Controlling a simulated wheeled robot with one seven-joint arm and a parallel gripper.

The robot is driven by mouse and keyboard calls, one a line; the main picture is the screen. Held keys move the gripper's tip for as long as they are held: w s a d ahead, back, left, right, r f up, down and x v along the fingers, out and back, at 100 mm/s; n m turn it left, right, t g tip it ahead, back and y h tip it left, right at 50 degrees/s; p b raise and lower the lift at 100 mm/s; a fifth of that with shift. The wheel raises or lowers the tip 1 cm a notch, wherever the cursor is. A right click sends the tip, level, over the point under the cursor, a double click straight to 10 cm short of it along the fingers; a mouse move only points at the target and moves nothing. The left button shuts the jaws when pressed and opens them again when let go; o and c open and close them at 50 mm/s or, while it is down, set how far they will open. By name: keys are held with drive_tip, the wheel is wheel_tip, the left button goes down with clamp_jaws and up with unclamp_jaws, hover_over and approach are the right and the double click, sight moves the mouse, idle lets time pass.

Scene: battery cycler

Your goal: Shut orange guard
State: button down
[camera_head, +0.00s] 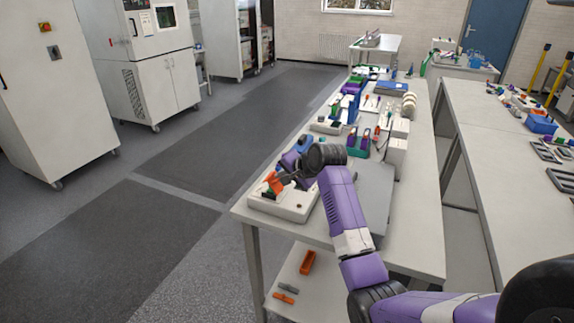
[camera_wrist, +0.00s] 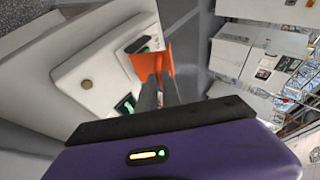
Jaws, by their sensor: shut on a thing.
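The orange guard (camera_head: 273,183) stands raised and tilted on a white box-shaped device (camera_head: 285,209) at the near left corner of the table. In the wrist view the orange guard (camera_wrist: 150,62) rises from the white device (camera_wrist: 92,66), beside its small green displays. My gripper (camera_head: 283,180) reaches the guard from the right. In the wrist view my gripper's dark fingers (camera_wrist: 157,92) are shut on the guard, which they partly cover. The exact contact at the fingertips is hard to make out.
My arm passes over a grey flat panel (camera_head: 371,200) on the table. Green and purple holders, white units and tools crowd the table behind the device. A lower shelf (camera_head: 318,286) holds an orange bin (camera_head: 307,262). The floor to the left is clear.

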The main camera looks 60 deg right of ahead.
sight(269, 177)
drive_tip(key=w+g+p, duration=0.1)
drive_tip(key=w+r+g+p, duration=0.1)
drive_tip(key=p, duration=0.1)
drive_tip(key=shift+a+n, duration=0.1)
drive_tip(key=shift+n, duration=0.2)
drive_tip(key=g, duration=0.1)
drive_tip(key=w+f+g+p, duration=0.1)
drive_tip(key=g, duration=0.1)
drive_tip(key=shift+w+a+n, duration=0.1)
drive_tip(key=shift+w+n, duration=0.2)
drive_tip(key=shift+w+f+n+g+b, duration=0.3)
drive_tip(key=shift+w+f+g+b, duration=0.4)
drive_tip(key=shift+g+b, duration=0.4)
drive_tip(key=g+b, duration=0.1)
drive_tip(key=b, duration=0.1)
drive_tip(key=w+f+g+b, duration=0.1)
drive_tip(key=g+b, duration=0.1)
drive_tip(key=b, duration=0.1)
drive_tip(key=shift+w+n+h, duration=0.2)
drive_tip(key=shift+n+h, duration=0.1)
drive_tip(key=shift+b, duration=0.3)
drive_tip(key=c, duration=1.5)
unclamp_jaws()
drive_tip(key=shift+g, duration=0.3)
drive_tip(key=shift+b+v, duration=0.55)
drive_tip(key=shift+v, duration=3.35)
